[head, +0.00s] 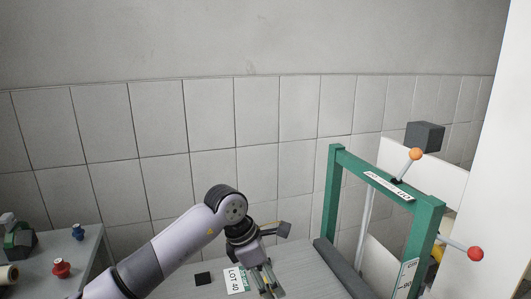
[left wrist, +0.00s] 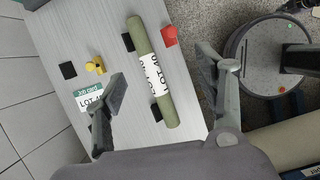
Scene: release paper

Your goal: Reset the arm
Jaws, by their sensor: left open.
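My left arm comes in from the left in the head view, and its gripper (head: 266,282) points down over the grey table (head: 300,262) near the bottom edge. In the left wrist view the left gripper (left wrist: 165,92) is open, its two fingers wide apart with nothing held. An olive-green roll (left wrist: 143,42) with a white printed label lies on the table, seen between the fingers; its exact height below them I cannot tell. My right gripper is in neither view.
A green frame (head: 334,198) with an orange-knobbed lever (head: 416,154) and a red-knobbed lever (head: 475,253) stands to the right. A yellow piece (left wrist: 96,66), a red piece (left wrist: 170,36) and a LOT card (head: 234,279) are on the table. A side table (head: 82,262) is left.

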